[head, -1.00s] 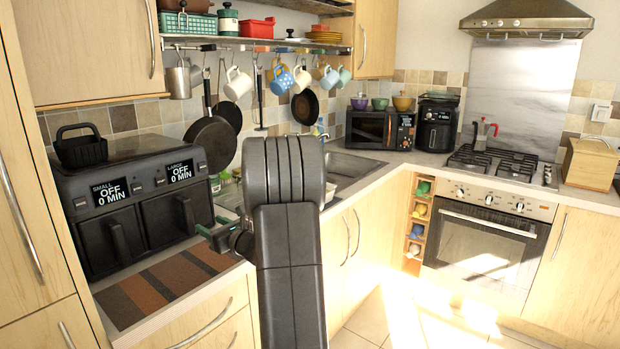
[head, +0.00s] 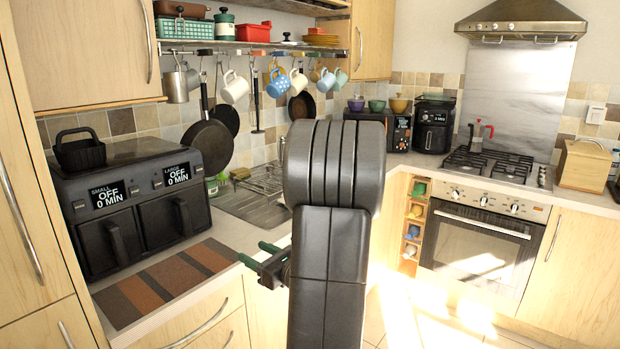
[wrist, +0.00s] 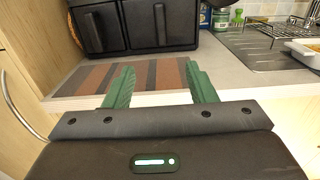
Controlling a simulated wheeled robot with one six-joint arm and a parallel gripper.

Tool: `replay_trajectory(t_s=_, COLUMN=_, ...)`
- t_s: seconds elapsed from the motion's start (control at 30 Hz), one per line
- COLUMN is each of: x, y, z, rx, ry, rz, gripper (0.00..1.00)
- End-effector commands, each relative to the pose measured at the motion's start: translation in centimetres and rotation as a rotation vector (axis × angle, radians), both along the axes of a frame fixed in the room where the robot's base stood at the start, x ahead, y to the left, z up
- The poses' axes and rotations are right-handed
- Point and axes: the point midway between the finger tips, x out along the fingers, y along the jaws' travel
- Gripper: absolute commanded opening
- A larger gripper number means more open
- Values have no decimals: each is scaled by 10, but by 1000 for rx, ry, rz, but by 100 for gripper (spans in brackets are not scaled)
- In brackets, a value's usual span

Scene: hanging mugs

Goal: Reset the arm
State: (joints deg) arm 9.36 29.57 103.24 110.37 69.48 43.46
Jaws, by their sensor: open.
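My gripper (head: 257,254) shows at the left side of my dark arm in the head view, over the front edge of the counter. In the wrist view its two green fingers (wrist: 158,88) stand apart with nothing between them. They point toward the counter and a striped mat (wrist: 70,80). In the head view my arm hides part of the sink area and the microwave. Several mugs hang from hooks under the shelf, among them a white mug (head: 235,87) and a blue spotted mug (head: 278,83).
A black double air fryer (head: 130,195) stands on the counter behind the striped mat (head: 165,280). Dark pans (head: 207,145) hang on the wall. A drying rack (head: 262,180) sits by the sink. A stove with an oven (head: 480,240) is at the right.

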Motion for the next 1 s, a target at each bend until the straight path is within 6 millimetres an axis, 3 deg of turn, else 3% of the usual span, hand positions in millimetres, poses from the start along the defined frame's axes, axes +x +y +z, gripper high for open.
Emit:
replay_trajectory(t_s=0.2, x=-24, y=-33, z=-1, rx=-1, ry=-1, rz=-4, gripper=51)
replay_trajectory(t_s=0.4, x=-40, y=-52, z=-1, rx=-1, ry=1, rz=-3, gripper=51)
replay_trajectory(t_s=1.0, x=-48, y=-60, z=1, rx=-3, ry=0, rz=2, gripper=51)
